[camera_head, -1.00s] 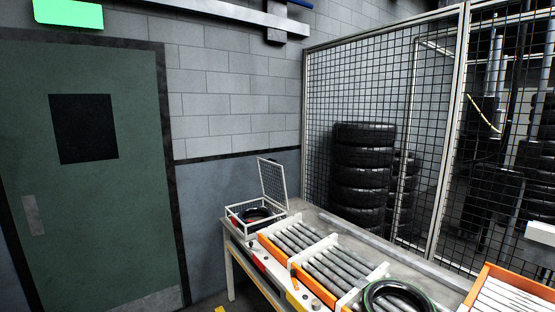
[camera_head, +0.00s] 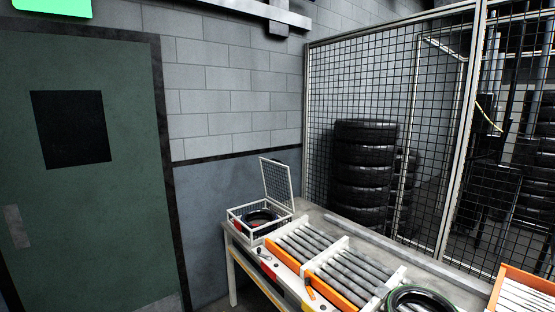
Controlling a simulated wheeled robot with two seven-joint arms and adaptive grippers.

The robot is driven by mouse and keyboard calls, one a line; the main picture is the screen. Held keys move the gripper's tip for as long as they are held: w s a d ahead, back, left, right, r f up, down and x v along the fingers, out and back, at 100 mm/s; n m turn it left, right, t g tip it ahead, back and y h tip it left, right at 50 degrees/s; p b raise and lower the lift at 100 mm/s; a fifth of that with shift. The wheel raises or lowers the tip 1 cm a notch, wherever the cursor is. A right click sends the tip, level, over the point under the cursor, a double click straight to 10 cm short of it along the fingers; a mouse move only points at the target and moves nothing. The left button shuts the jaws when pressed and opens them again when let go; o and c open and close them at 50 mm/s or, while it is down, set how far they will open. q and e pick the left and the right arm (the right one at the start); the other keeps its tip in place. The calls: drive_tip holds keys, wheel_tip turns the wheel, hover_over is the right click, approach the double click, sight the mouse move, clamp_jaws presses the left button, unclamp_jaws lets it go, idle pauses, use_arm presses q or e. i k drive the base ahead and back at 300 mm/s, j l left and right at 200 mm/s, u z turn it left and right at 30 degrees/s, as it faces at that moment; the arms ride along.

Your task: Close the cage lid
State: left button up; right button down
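A small white wire cage (camera_head: 237,222) sits on the far left end of the conveyor table. Its mesh lid (camera_head: 276,179) stands open, raised nearly upright at the cage's right side. A black tyre (camera_head: 262,217) lies inside the cage. Neither of my grippers shows in the head view.
The conveyor table (camera_head: 232,262) carries grey rollers (camera_head: 304,243) between orange and white rails. Another black tyre (camera_head: 420,300) lies on the rollers at lower right. Behind stand a mesh fence (camera_head: 420,130) and stacked tyres (camera_head: 363,170). A green door (camera_head: 90,200) is at left, with floor before it.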

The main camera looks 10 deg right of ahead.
sight(279, 182)
drive_tip(key=i+j, duration=0.25)
drive_tip(key=j, duration=0.15)
drive_tip(key=i+j, duration=0.25)
drive_tip(key=j, duration=0.15)
drive_tip(key=i+j, duration=0.25)
drive_tip(key=j, duration=0.2)
drive_tip(key=i+j, duration=0.25)
drive_tip(key=j, duration=0.15)
